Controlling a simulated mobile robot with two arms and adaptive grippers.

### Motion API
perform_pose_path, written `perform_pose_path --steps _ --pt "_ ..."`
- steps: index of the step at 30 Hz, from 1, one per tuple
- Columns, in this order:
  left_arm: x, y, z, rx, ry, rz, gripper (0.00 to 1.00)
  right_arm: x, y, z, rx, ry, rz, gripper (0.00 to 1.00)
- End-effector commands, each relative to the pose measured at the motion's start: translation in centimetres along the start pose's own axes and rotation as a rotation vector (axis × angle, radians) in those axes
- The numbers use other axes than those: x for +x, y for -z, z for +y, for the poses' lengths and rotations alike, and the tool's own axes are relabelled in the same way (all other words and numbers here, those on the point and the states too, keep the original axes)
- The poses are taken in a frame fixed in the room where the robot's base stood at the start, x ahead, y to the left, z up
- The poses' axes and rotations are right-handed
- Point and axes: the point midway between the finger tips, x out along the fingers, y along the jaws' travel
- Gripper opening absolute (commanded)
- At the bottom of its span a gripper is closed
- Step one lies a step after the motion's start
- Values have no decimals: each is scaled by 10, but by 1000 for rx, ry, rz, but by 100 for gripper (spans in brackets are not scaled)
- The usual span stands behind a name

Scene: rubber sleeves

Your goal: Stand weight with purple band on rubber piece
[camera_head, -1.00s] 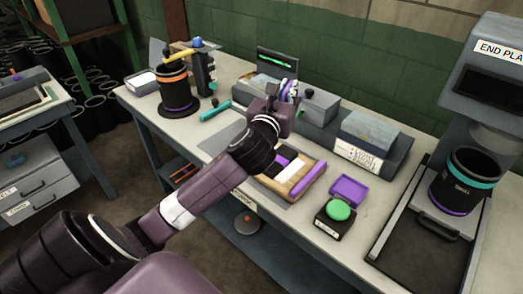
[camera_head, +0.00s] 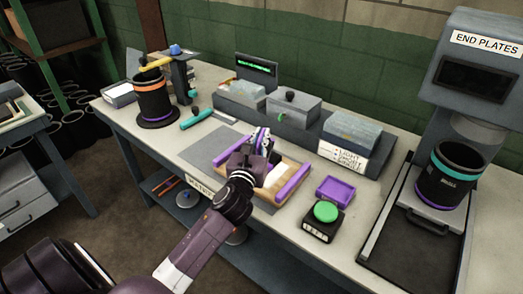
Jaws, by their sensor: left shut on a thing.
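My left gripper (camera_head: 258,142) is over the wooden tray (camera_head: 292,186) on the bench. It is shut on a small piece, mostly hidden by the fingers; white and purple show there. Purple bars and a white strip are in the tray. A black rubber sleeve (camera_head: 153,101) with an orange band and a purple band stands at the bench's left. Another black rubber sleeve (camera_head: 448,178) with a teal band stands at the right under the END PLATES machine. I cannot tell a purple-banded weight apart for sure. My right gripper is not in view.
A purple dish (camera_head: 335,189) and a green button box (camera_head: 324,221) lie right of the tray. Grey boxes (camera_head: 293,107) and a white label card stand behind it. A teal tool (camera_head: 197,119) lies near the left sleeve. A grey mat (camera_head: 208,141) left of the tray is mostly clear.

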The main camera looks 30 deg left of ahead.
Motion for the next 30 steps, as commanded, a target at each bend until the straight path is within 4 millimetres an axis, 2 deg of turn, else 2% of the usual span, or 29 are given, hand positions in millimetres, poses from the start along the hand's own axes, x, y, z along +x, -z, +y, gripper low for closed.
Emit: perform_pose_path --steps 2,6,10,23,24,28,30 --pt "0 3 0 0 1 -6 0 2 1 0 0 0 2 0" --pt "0 26 0 -2 0 -2 0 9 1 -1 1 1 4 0" --pt "0 38 -1 -1 2 -5 0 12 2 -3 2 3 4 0" --pt "0 43 -1 2 2 -7 0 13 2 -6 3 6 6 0" --pt "0 46 0 1 1 1 12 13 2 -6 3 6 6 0" --pt "0 46 0 1 1 1 26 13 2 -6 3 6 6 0" --pt "0 46 0 1 1 1 27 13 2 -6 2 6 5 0"
